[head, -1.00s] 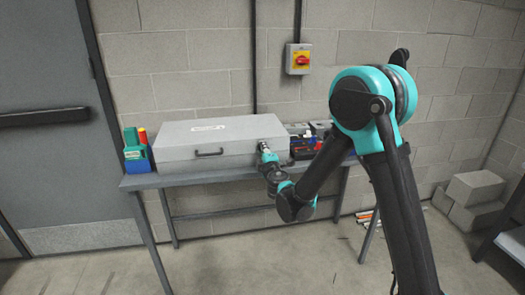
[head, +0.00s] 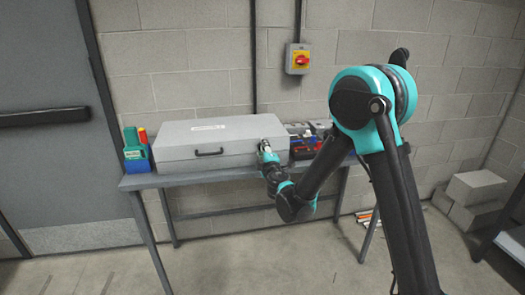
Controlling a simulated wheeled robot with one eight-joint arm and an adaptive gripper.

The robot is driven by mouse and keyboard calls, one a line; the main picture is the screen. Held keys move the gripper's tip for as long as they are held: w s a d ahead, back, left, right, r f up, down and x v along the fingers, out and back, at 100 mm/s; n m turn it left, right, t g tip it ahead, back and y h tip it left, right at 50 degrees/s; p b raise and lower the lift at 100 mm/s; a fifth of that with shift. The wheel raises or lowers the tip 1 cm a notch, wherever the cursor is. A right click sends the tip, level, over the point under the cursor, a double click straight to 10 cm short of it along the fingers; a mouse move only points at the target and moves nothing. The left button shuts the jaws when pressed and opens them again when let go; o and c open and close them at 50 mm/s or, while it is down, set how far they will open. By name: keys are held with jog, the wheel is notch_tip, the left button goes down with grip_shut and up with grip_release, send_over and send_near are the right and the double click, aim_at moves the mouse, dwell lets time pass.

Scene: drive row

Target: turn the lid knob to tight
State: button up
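A grey case (head: 220,145) with a closed lid and a dark front handle (head: 209,152) sits on the grey table. My gripper (head: 264,143) is at the right part of the case's front, close against it. The lid knob cannot be made out; my gripper covers that spot. The fingers are too small in the head view to tell whether they are open or shut on anything.
Green and blue containers (head: 137,155) stand at the table's left end. Several dark, red and blue items (head: 306,140) lie right of the case. A red and yellow switch box (head: 298,59) hangs on the wall. Grey blocks (head: 470,198) stand on the floor at right.

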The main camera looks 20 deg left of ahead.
jog(key=v, duration=1.2)
dwell(0.4)
jog(key=w+d+m+h, duration=0.3)
jog(key=d+m, duration=0.1)
jog(key=d, duration=0.5)
jog(key=w+d+m+h, duration=0.3)
jog(key=d+m+h, duration=0.1)
jog(key=d, duration=0.6)
jog(key=s+d+f+m+g+h, duration=0.2)
jog(key=d+m, duration=0.1)
jog(key=d, duration=0.5)
jog(key=s+d+f+m+g+h, duration=0.1)
jog(key=d+f+m+h, duration=0.15)
jog(key=d, duration=0.55)
jog(key=s+d+f+m+g, duration=0.4)
jog(key=s+d+m+g, duration=0.1)
jog(key=s+d, duration=0.5)
jog(key=s+f+m+g+y, duration=0.2)
jog(key=s+f+m+g, duration=0.1)
jog(key=s, duration=0.8)
jog(key=shift+f, duration=0.6)
